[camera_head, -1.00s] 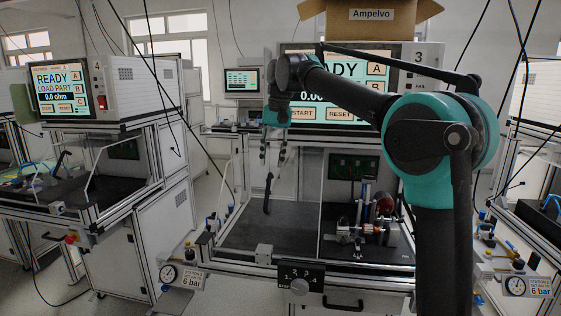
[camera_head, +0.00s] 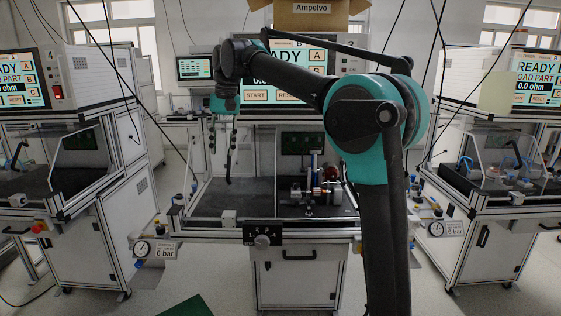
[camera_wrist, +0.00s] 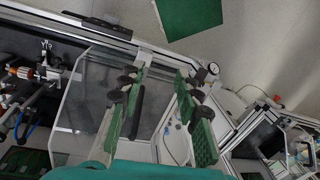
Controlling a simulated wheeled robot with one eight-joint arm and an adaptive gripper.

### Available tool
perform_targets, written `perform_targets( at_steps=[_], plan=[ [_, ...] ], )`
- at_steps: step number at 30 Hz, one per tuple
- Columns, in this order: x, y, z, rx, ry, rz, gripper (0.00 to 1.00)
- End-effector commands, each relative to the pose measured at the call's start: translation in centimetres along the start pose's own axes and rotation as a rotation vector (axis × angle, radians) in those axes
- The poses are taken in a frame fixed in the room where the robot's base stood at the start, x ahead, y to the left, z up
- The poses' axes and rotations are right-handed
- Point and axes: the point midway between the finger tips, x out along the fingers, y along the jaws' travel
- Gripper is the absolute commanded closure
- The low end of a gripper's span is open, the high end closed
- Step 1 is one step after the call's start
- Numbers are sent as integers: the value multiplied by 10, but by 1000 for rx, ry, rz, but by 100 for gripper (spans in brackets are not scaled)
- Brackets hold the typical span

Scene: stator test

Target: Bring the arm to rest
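My arm (camera_head: 380,240) rises from the bottom, bends at a teal joint and reaches left in front of the middle station. My gripper (camera_head: 222,140) hangs down from the arm's end, in front of that station's open bay. In the wrist view my gripper (camera_wrist: 160,85) shows two green-padded fingers standing well apart with nothing between them. It is open and empty. My arm hides part of the middle station's screen (camera_head: 270,95) and the bay's right side.
The middle station's work surface (camera_head: 218,200) carries a fixture (camera_head: 315,190) on its right. Similar stations stand left (camera_head: 75,170) and right (camera_head: 510,170). Cables hang from above. A green mat (camera_head: 187,307) lies on the floor in front; the wrist view shows a green mat (camera_wrist: 190,15) too.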

Motion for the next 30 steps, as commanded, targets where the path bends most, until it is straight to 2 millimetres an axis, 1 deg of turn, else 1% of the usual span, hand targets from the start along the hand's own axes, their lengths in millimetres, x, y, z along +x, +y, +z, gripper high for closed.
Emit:
perform_targets(
  at_steps=[1,10,14,17,20,23,24,26,27,29,30],
  plan=[
    [1,1,0,1,1,0,67],
    [24,40,-2,14,35,-1,67],
    [39,64,-1,23,57,-1,67],
    [54,89,2,31,78,2,67],
    [74,118,9,40,104,4,67],
    [100,155,22,52,137,10,67],
    [113,173,30,58,153,14,67],
    [135,203,46,68,179,23,67],
    [151,223,59,74,197,30,67],
    [175,250,80,82,224,41,67],
    [191,267,95,87,241,49,67]
  ],
)
